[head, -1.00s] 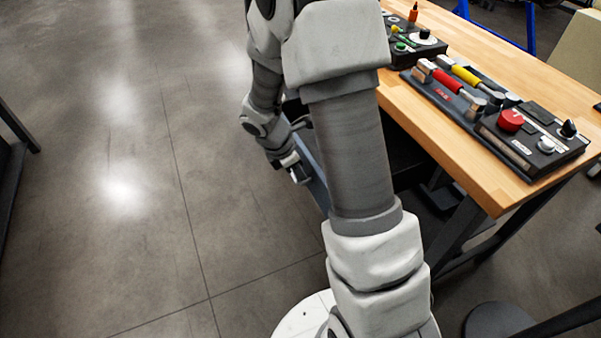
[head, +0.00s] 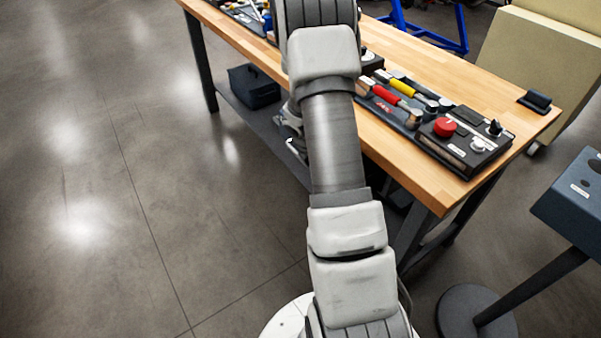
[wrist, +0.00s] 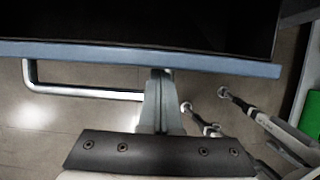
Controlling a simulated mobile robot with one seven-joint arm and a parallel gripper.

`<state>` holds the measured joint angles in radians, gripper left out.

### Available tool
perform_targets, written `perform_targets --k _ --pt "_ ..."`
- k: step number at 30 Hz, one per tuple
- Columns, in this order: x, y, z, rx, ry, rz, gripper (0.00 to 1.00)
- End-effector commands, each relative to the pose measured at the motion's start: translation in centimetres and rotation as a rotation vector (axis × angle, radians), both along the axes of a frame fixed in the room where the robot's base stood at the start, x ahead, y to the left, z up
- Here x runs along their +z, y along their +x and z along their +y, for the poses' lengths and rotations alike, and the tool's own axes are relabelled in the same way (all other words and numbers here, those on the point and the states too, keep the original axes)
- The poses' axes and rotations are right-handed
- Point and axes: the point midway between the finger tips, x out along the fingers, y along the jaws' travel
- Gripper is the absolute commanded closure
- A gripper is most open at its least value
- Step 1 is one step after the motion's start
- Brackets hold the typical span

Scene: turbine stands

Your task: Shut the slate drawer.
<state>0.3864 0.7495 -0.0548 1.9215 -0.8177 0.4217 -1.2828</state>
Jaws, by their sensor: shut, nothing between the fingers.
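In the wrist view, the slate drawer shows as a blue-grey front edge (wrist: 80,53) running across the picture, with a dark space behind it. A silver bar handle (wrist: 90,92) sticks out from its front on the left. My gripper (wrist: 161,78) is shut and empty, its fingertips at the drawer front beside the handle's right end. I cannot tell for certain whether they touch it. In the head view my arm hides the drawer and most of my gripper. How far the drawer stands out is not clear.
The wooden workbench (head: 425,185) carries hand tools and a control box with a red knob (head: 445,127). A dark bin (head: 254,88) sits on its lower shelf. A grey pedestal stand (head: 575,200) is at the right. The floor (head: 90,190) left of the bench is clear.

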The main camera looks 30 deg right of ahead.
Motion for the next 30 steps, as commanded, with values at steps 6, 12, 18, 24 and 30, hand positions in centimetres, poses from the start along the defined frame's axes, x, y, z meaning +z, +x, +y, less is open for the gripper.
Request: perform_targets --k 6,12,18,24,30 --pt "0.4 0.1 -5.2 -0.004 0.001 -0.001 1.0" --pt "0.2 0.3 -8.1 -0.002 0.001 -0.001 1.0" --pt "0.1 0.4 -9.6 0.0 0.001 -0.001 1.0" --pt "0.0 0.4 -10.0 -0.001 0.0 -0.001 1.0" --pt "0.0 0.4 -10.1 -0.001 -0.002 -0.002 1.0"
